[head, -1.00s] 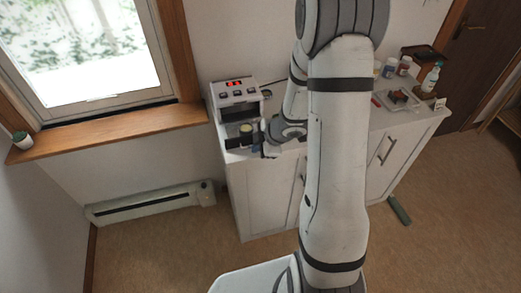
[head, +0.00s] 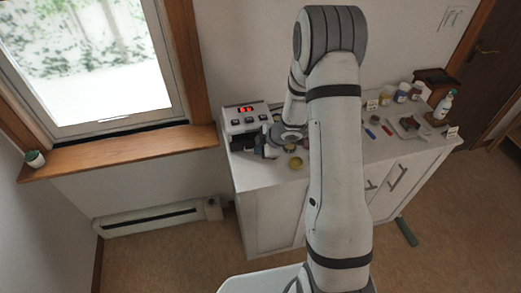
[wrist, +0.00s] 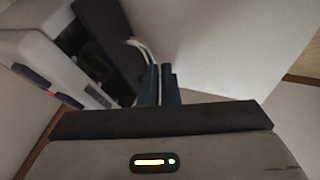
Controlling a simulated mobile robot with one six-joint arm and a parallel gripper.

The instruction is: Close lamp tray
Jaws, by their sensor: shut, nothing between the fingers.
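The lamp unit is a white box (head: 243,118) with a lit red display and a row of dark buttons, at the back left of the white cabinet top. It shows at the upper left of the wrist view (wrist: 45,55), with a dark part (wrist: 100,35) beside it. My gripper (head: 269,152) is in front of the unit, low over the cabinet top. In the wrist view my gripper's fingers (wrist: 160,85) are together, empty, to the right of the dark part. The arm and gripper hide much of the unit's lower front, and I cannot tell how far out the tray is.
A yellow round thing (head: 296,163) is on the cabinet top (head: 265,177) near its front edge, right of my gripper. A window is behind, left.

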